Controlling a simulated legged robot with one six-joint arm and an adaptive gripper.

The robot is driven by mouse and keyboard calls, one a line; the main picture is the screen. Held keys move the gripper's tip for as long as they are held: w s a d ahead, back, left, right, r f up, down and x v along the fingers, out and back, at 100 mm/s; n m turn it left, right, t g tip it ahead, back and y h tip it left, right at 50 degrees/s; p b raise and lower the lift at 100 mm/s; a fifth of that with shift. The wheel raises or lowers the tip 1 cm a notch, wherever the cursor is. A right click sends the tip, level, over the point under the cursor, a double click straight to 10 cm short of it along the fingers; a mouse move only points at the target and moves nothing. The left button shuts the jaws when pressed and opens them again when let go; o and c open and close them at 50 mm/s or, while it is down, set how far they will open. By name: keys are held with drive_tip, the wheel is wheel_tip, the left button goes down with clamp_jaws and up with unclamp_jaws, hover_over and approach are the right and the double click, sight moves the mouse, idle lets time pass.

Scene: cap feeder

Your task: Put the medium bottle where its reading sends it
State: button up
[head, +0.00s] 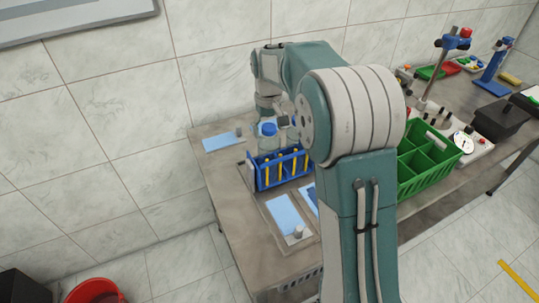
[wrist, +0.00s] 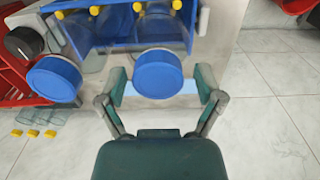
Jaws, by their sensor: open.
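In the wrist view, a blue-capped bottle (wrist: 158,73) sits between the spread fingers of my gripper (wrist: 162,84). The fingers stand apart on either side of its cap, and I see no clear contact. A second blue-capped bottle (wrist: 54,78) is to its left. I cannot tell from the frames which is the medium one, and no reading is legible. In the head view, a clear bottle with a blue cap (head: 268,130) stands behind the blue rack. My gripper (head: 285,122) is beside it, partly hidden by my arm.
The blue rack (head: 262,184) holds yellow-capped tubes close to the bottles. Light-blue mats (head: 285,214) lie on the bench, one with a small grey piece. A green divided crate (head: 425,186) stands to the right. A red bucket (head: 94,292) is on the floor.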

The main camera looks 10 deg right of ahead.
drive_tip(key=c, duration=1)
drive_tip(key=shift+o, duration=0.2)
drive_tip(key=shift+w+r, duration=0.2)
drive_tip(key=shift+r, duration=0.05)
drive_tip(key=shift+r, duration=0.15)
wheel_tip(320, 180, up, 13)
idle(2.1)
